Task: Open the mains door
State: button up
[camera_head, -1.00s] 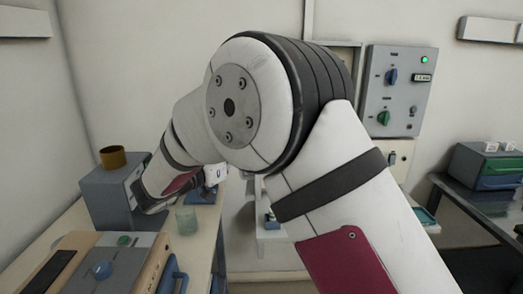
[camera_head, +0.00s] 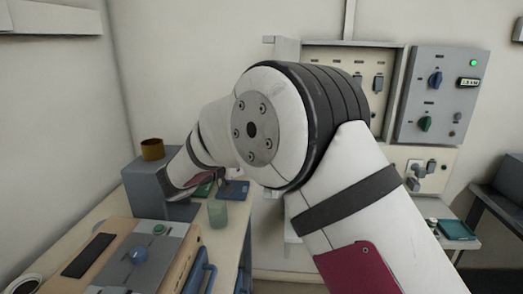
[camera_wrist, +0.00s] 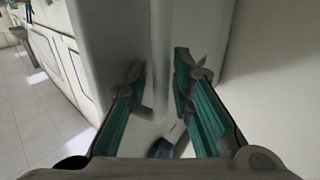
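A wall cabinet (camera_head: 306,52) with rows of switches stands behind my arm in the head view. A pale panel (camera_head: 284,48) juts out at its left edge; I cannot tell for sure whether it is the mains door. My arm hides the cabinet's lower left part. My gripper is not clear in the head view. In the wrist view my gripper (camera_wrist: 160,72) has its two teal-padded fingers apart. A pale upright bar (camera_wrist: 161,40) shows between them; I cannot tell whether they touch it.
Right of the cabinet is a grey control box (camera_head: 452,98) with blue and green knobs and a green light. The left bench (camera_head: 88,238) holds a grey block (camera_head: 146,190), a brown cup (camera_head: 152,149), a greenish beaker (camera_head: 218,214) and a wooden-sided device (camera_head: 108,228).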

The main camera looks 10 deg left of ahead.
jog(key=shift+s+a, duration=0.1)
jog(key=v, duration=1.2)
jog(key=shift+f, duration=0.1)
